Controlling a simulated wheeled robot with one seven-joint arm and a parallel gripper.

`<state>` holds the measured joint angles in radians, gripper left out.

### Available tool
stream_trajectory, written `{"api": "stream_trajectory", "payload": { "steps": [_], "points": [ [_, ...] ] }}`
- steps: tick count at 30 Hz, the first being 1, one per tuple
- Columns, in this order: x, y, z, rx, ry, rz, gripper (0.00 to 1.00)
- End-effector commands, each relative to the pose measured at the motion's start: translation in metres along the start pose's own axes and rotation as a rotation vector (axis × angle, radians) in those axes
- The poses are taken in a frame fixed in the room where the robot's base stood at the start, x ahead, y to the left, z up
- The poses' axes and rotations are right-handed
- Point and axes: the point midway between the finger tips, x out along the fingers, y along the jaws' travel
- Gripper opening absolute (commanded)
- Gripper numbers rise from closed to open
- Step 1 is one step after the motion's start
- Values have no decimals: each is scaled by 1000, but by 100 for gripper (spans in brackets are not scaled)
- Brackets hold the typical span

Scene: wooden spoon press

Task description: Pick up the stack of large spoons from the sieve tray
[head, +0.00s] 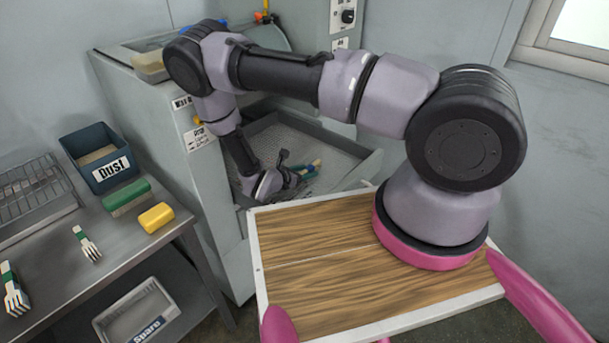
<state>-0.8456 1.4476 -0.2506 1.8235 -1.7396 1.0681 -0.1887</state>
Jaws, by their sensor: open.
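The sieve tray (337,159) is a grey mesh-bottomed tray set in the front of the machine. A few slim pieces with yellow, green and blue parts, seemingly the spoons (312,168), lie on its mesh. I cannot make out their shape or how they are stacked. My gripper (293,177) is low over the left part of the tray, just left of the spoons. It is open; its fingers are small and partly hidden by my wrist.
On the left metal table (60,251) are a wire rack (35,185), a blue "Dust" bin (100,158), a green block (126,197), a yellow block (156,217) and forks (88,245). A "Spare" bin (137,312) sits below. The tray's raised walls surround my gripper.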

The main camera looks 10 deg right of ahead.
Motion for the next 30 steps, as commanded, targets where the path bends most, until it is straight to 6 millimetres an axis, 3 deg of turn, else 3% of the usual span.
{"api": "stream_trajectory", "payload": {
  "steps": [3, 7, 8, 21, 30],
  "points": [
    [-1, 0, 0, 0, 0, 1, 57],
    [-1, 0, 0, 0, 0, 1, 7],
    [-1, 0, 0, 0, 0, 1, 0],
    [-3, 0, 1, -3, 4, 2, 0],
    [-24, 1, 52, 1, 2, 3, 0]
  ]
}}
